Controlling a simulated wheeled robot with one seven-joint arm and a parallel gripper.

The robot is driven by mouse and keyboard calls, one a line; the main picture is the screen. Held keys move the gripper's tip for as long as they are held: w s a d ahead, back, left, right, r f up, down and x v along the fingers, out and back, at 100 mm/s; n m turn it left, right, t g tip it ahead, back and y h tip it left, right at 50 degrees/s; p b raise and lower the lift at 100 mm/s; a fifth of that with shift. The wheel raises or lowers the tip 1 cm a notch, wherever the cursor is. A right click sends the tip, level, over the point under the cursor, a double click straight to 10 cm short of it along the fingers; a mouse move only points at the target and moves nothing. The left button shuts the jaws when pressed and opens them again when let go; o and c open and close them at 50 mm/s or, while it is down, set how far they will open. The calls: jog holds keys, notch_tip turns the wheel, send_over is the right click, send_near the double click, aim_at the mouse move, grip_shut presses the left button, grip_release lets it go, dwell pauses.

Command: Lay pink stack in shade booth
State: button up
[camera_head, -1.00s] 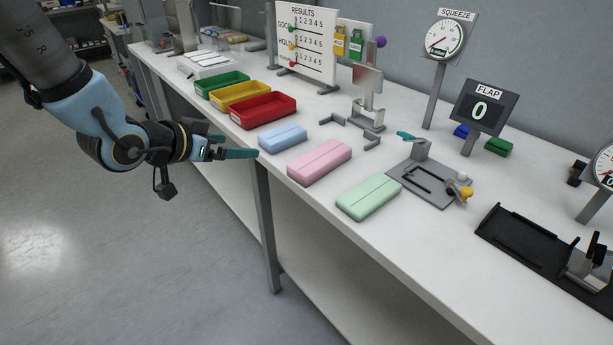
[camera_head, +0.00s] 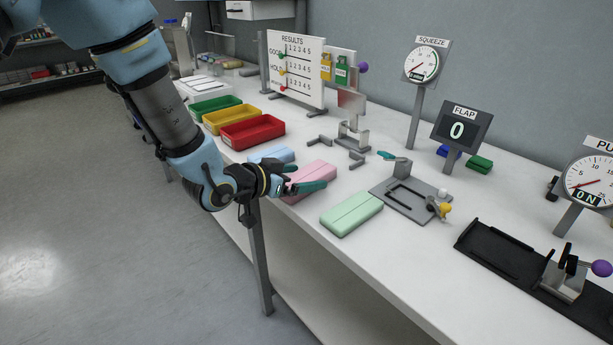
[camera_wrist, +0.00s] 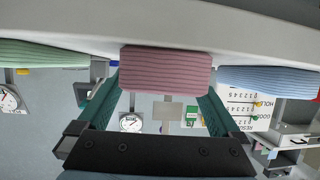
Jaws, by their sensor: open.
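The pink stack (camera_head: 314,171) lies flat near the front edge of the white bench, between the blue stack (camera_head: 272,154) and the green stack (camera_head: 351,214). My gripper (camera_head: 305,178) is open at its front end, with teal fingers that partly cover it in the head view. In the wrist view, the ribbed end of the pink stack (camera_wrist: 165,68) shows between the tips of my open fingers (camera_wrist: 163,88). I cannot tell whether the fingers touch it. I cannot make out for certain which thing is the shade booth.
Green, yellow and red trays (camera_head: 252,131) stand to the left along the bench. Behind the stacks are small grey brackets (camera_head: 357,158) and a metal stand (camera_head: 352,136). A grey fixture plate (camera_head: 408,202) lies right of the green stack. The floor at left is clear.

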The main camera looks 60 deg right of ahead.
aim_at(306, 174)
jog(key=shift+x, duration=0.75)
jog(key=shift+c, duration=0.2)
jog(key=c, duration=1.4)
jog(key=shift+o, duration=0.2)
notch_tip(306, 174, up, 10)
jog(key=shift+r+b, duration=0.1)
jog(key=shift+b, duration=0.35)
